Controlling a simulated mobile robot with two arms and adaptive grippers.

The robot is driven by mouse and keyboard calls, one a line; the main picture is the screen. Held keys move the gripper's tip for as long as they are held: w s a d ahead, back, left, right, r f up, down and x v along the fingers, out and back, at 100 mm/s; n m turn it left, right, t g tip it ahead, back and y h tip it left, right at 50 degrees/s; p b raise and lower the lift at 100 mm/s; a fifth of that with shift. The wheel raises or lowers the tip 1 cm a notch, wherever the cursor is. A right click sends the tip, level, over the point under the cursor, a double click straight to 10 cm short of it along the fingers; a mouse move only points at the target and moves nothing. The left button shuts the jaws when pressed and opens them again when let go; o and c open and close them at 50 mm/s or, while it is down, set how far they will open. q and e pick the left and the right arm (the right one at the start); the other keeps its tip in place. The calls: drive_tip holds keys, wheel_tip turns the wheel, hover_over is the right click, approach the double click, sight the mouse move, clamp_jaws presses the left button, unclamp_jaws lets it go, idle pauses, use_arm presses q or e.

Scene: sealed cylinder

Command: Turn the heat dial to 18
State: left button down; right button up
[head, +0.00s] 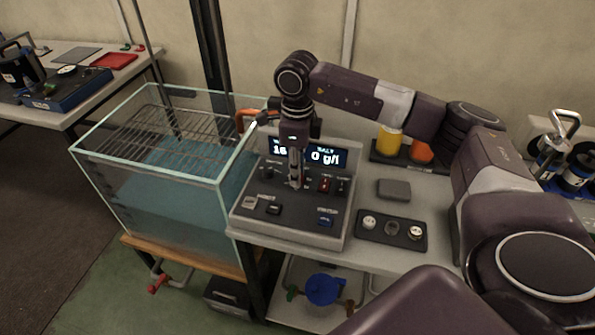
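The grey control box (290,225) stands on the bench beside the glass tank, its sloped face towards me. Its lit display (322,156) shows "0 g/l" on the right. The left number starts with a 1, and its end is partly covered by my gripper. My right gripper (295,183) points down at the middle of the panel, its narrow fingertips at or just above the knob row. The heat dial cannot be made out; the fingers may cover it. I cannot tell whether they grip anything. My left gripper is not in view.
A glass tank (170,220) with blue water and a wire rack stands left of the box. On the bench to the right are a black tray (375,238) with small round pieces and a grey block (394,189). Yellow (389,140) and orange containers stand behind.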

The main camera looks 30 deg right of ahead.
drive_tip(key=o, duration=0.4)
drive_tip(key=shift+c, duration=0.2)
wheel_tip(320, 180, up, 12)
idle(0.7)
